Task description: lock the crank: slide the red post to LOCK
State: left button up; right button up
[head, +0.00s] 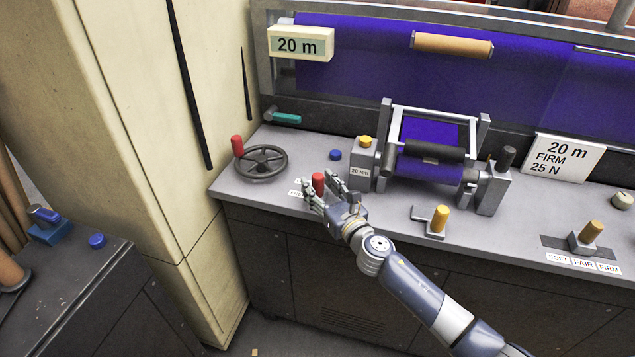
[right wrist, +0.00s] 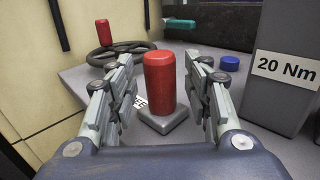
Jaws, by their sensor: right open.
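The red post (head: 318,183) stands upright on the grey bench top, right of the crank wheel. In the right wrist view the red post (right wrist: 160,82) rises from a small grey block (right wrist: 164,121). My right gripper (head: 322,187) is open, with one finger on each side of the post and gaps showing between. The crank wheel (head: 260,162) has a red handle (head: 237,146). A white label (head: 295,193) by the post is mostly hidden by the gripper, so its words cannot be read. My left gripper is out of view.
A grey box marked 20 Nm (head: 362,165) with a yellow knob stands close right of the post. A blue button (head: 335,155) sits behind it. The purple felt roller (head: 430,168) and a yellow-handled lever (head: 439,220) are further right.

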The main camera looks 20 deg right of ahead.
jog(key=shift+w+a, duration=0.1)
jog(key=shift+w, duration=0.55)
jog(key=shift+c, duration=1.4)
grip_shut()
jog(key=w+d, duration=0.1)
jog(key=w+d+b, duration=0.1)
jog(key=w, duration=0.2)
jog(key=shift+d+f+b, duration=0.1)
jog(key=shift+d+b, duration=0.3)
jog(key=shift+w+d, duration=0.15)
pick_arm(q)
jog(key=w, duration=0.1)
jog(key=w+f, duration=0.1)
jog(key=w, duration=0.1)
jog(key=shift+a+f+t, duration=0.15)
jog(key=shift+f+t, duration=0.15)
pick_arm(e)
jog(key=shift+r, duration=0.2)
